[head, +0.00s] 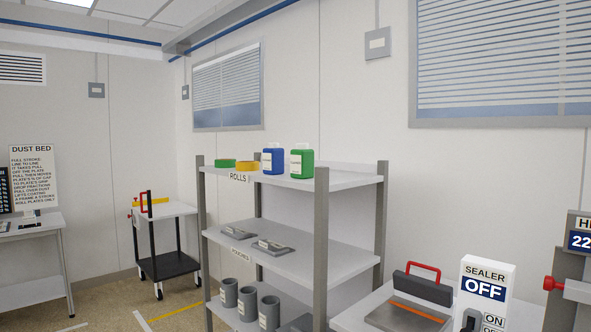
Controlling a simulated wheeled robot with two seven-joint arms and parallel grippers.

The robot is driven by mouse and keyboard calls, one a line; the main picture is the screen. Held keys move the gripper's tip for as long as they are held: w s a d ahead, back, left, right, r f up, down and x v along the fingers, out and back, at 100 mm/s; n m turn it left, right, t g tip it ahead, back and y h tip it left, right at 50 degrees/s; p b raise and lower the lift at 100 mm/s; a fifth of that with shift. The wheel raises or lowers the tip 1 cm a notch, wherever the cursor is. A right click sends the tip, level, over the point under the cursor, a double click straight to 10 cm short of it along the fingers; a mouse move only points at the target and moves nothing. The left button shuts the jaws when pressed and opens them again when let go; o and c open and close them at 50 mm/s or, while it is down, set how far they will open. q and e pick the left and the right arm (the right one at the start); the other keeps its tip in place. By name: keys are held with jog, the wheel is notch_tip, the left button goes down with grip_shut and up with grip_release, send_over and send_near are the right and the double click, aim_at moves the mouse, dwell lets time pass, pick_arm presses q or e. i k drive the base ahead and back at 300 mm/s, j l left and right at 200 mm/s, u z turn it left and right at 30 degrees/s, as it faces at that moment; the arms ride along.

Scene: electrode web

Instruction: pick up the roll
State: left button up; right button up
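A shelf rack (321,235) stands in the middle of the head view. Its top shelf carries a label reading ROLLS. A flat green roll (225,163) lies at the left end of that shelf. A yellow roll (247,167) lies just to its right, beside a blue bottle. The picture does not tell which roll is meant. Neither of my grippers is in view.
A blue bottle (273,160) and a green bottle (302,162) stand right of the rolls. Lower shelves hold flat grey pieces (273,247) and grey cylinders (248,302). A sealer (485,285) stands at front right, a cart (165,240) at left. Floor shows between.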

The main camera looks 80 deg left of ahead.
aim_at(239, 165)
jog(key=u, duration=3.05)
jog(key=i+j+z, duration=0.15)
jog(key=i+j, duration=0.15)
jog(key=i, duration=0.4)
jog(key=i+j+z, duration=0.15)
jog(key=i+j, duration=0.25)
jog(key=i, duration=0.35)
jog(key=i+j+z, duration=0.15)
jog(key=i+j, duration=0.35)
jog(key=i, duration=0.15)
jog(key=i+j+z, duration=0.15)
jog(key=i+j, duration=0.4)
jog(key=i, duration=0.1)
